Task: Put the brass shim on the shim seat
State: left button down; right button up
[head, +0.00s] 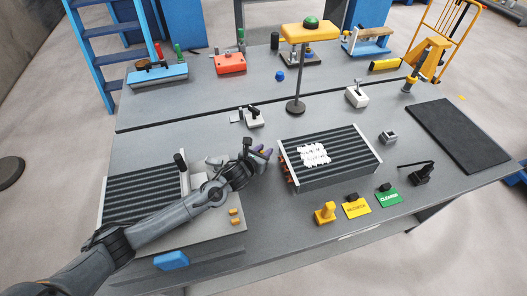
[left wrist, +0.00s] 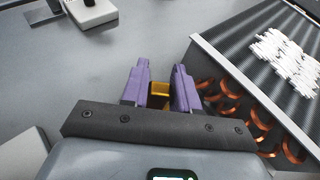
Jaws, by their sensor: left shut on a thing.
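My left gripper (head: 264,153) is over the grey table, in the gap left of the finned coil block. In the left wrist view its two purple fingers (left wrist: 160,88) are shut on a small yellow-gold piece, the brass shim (left wrist: 160,89). I cannot tell for sure which thing is the shim seat. My right gripper is not in view.
The finned coil block (head: 345,168) with copper bends and white patches is close right of the gripper. A white lever box (head: 254,118) stands behind. Another finned block (head: 140,195) is left, under my arm. A yellow-topped lamp post (head: 296,104) stands farther back.

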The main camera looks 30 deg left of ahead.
pick_arm(q)
jog(key=shift+f, duration=0.15)
jog(key=c, duration=1.1)
grip_release()
jog(key=shift+r, duration=0.25)
jog(key=p+v, duration=0.1)
jog(key=v, duration=0.9)
jog(key=shift+s, duration=0.15)
jog(key=shift+o, duration=0.7)
jog(key=shift+v, duration=0.85)
